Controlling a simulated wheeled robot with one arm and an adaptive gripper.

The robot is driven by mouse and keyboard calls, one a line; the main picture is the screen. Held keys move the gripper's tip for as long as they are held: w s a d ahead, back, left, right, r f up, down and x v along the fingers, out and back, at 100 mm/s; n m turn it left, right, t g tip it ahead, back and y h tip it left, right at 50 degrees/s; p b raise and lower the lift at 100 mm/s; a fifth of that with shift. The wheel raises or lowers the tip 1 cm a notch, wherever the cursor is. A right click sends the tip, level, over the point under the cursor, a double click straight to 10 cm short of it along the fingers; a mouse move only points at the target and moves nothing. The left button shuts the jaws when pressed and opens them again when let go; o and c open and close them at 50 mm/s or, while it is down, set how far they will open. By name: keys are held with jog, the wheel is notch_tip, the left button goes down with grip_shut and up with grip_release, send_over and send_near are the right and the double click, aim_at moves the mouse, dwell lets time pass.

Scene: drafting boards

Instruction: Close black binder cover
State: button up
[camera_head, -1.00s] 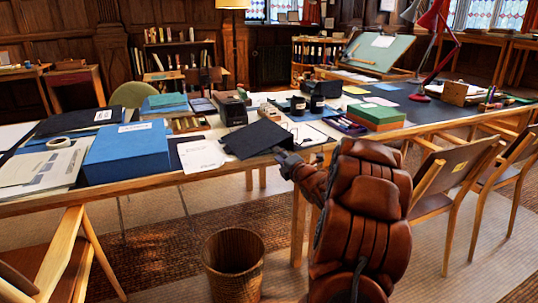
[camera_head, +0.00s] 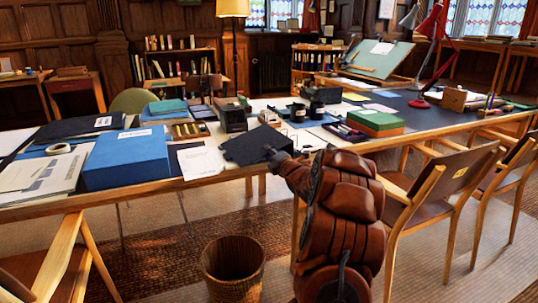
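The black binder cover (camera_head: 250,145) is at the front edge of the long table, left of centre, and looks tilted up from the tabletop. White pages (camera_head: 302,134) lie just to its right. My gripper (camera_head: 268,151) is at the cover's lower right corner and overlaps it in the picture. The fingers are small and dark against the cover, so I cannot tell whether they touch it or are open or shut. My brown arm hides part of the table edge to the right.
A loose white sheet (camera_head: 201,162) and a large blue box (camera_head: 127,159) are left of the cover. A dark boxy device (camera_head: 231,115) stands behind it. A green box (camera_head: 376,120) is to the right. A wicker basket (camera_head: 233,268) and wooden chairs (camera_head: 440,190) stand on the floor.

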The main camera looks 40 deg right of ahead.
grip_shut()
dwell(0.7)
